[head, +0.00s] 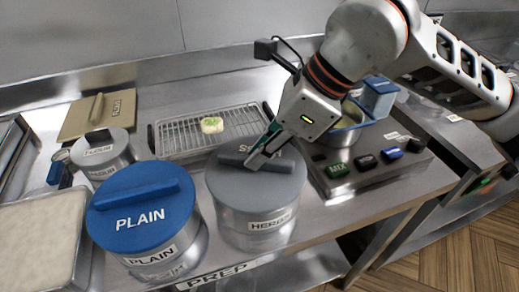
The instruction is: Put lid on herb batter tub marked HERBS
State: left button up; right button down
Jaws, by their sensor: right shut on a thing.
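The herb batter tub marked HERBS (265,224) is a metal tub at the front middle of the counter. A round grey lid (283,186) lies over its mouth and looks about level; I cannot tell whether it is fully seated. My right gripper (258,158) comes down from the upper right and is shut on the bar handle of this grey lid. The gripper hides part of the handle and most of the lid's lettering. My left gripper is not in view.
A tub marked PLAIN with a blue lid (140,195) stands close on the left, with a smaller grey-lidded tub (101,152) behind. A wire rack (180,137) holds a small pale food piece (212,125).

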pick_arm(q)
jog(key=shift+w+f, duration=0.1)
pick_arm(e)
jog(key=shift+f, duration=0.25)
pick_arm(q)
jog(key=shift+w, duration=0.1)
pick_arm(e)
jog(key=c, duration=2)
grip_release()
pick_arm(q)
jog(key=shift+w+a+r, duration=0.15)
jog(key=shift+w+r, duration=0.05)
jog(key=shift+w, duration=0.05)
